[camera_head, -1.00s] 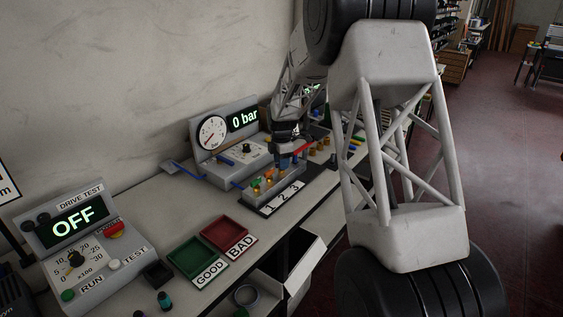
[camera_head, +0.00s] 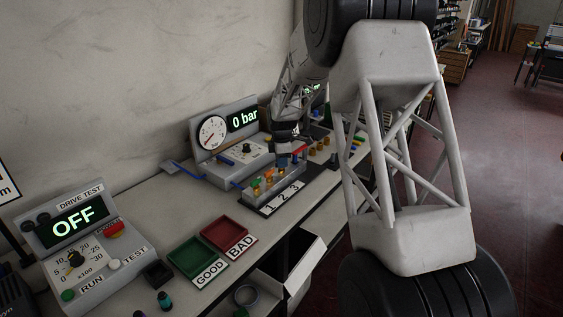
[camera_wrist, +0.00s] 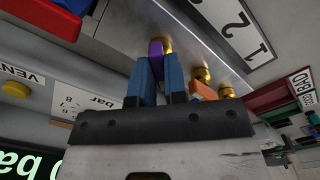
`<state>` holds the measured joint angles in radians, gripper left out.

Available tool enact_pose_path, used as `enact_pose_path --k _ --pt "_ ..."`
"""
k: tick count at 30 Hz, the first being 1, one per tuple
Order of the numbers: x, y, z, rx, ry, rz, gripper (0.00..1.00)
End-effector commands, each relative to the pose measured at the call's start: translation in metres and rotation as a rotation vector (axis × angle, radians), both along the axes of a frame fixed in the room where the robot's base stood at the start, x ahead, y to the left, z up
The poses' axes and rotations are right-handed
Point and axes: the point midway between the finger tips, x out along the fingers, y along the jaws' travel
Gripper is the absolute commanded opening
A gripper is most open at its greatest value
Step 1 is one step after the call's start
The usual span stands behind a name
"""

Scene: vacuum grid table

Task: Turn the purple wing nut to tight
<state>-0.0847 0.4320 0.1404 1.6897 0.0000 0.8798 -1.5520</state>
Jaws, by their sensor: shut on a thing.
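The purple wing nut (camera_wrist: 156,47) shows in the wrist view between the tips of my two blue fingers. My gripper (camera_wrist: 158,66) is shut on it. A brass part (camera_wrist: 167,44) shows just behind the nut, on the pale block (camera_wrist: 205,52). In the head view my gripper (camera_head: 287,158) is over the far end of the numbered block, and the purple nut cannot be made out there. How tight the nut is cannot be told.
An orange wing nut (camera_wrist: 202,91) and brass fittings are close beside my fingers. A gauge panel (camera_head: 225,145) reading 0 bar stands behind. Green (camera_head: 176,256) and red (camera_head: 214,228) trays lie nearer. An open drawer (camera_head: 305,262) juts from the bench front.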

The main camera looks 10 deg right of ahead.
Motion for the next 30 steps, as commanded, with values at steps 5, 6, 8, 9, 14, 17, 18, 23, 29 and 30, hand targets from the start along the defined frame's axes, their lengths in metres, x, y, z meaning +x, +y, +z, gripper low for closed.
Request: enact_pose_path --k 5,6,8,9,14,17,18,23,29,30 --pt "0.0001 0.0000 0.0006 0.000 -0.001 -0.150 0.00" --pt "-0.0001 0.0000 0.0002 0.000 0.000 -0.188 0.00" --pt "-0.0002 0.0000 0.0005 0.000 0.000 -0.244 0.00" --pt "-0.0002 0.0000 0.0005 0.000 0.000 -0.283 0.00" --pt "0.0000 0.0000 0.0007 0.000 -0.001 -0.435 0.00" --pt "-0.0003 -0.0001 0.0002 0.000 0.000 -0.530 0.00" --pt "-0.0001 -0.0001 0.0006 0.000 0.000 -0.568 0.00" --pt "0.0001 -0.0001 0.0011 0.000 -0.001 -0.720 0.00" --pt "-0.0001 -0.0001 0.0002 0.000 0.000 -0.910 0.00" --pt "0.0001 0.0000 0.0005 0.000 -0.001 -0.948 0.00"
